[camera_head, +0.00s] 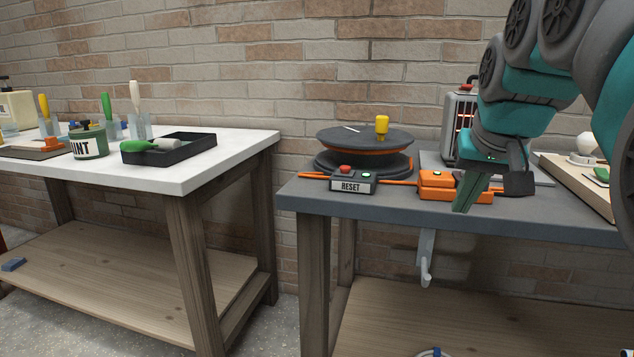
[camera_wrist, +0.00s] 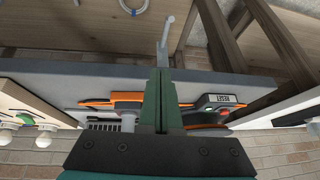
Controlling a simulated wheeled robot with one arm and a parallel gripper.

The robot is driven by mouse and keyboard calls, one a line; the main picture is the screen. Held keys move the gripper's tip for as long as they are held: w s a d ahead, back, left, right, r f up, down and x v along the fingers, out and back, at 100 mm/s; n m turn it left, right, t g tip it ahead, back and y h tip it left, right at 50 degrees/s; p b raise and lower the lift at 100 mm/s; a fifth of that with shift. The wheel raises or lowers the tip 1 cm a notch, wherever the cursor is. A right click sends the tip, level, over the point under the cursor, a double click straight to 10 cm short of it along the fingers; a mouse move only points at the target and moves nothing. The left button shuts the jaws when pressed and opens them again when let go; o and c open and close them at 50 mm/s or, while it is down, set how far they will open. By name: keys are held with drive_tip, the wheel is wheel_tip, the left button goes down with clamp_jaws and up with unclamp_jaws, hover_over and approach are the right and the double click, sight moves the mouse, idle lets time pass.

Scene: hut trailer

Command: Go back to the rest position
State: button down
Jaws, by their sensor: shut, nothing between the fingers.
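The RESET box (camera_head: 352,184) with a red button and a green light sits to the left, joined by an orange cable. It also shows in the wrist view (camera_wrist: 222,100).
A dark round turntable (camera_head: 365,140) with a yellow-handled tool (camera_head: 382,125) stands behind the RESET box. A heater with glowing bars (camera_head: 461,120) and a wooden board (camera_head: 578,180) are behind and right. A white table (camera_head: 200,172) stands left, across a gap. A hook (camera_head: 426,265) hangs below the edge.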

drive_tip(key=s+a+f+n+g, duration=0.1)
drive_tip(key=s+a+f+g, duration=0.2)
drive_tip(key=s+f, duration=1)
drive_tip(key=s+a+f+n+g, duration=0.1)
drive_tip(key=s+a+f+g, duration=0.3)
drive_tip(key=s+f, duration=1)
wheel_tip(320, 180, down, 4)
drive_tip(key=shift+a+g, duration=0.2)
drive_tip(key=shift+g, duration=0.2)
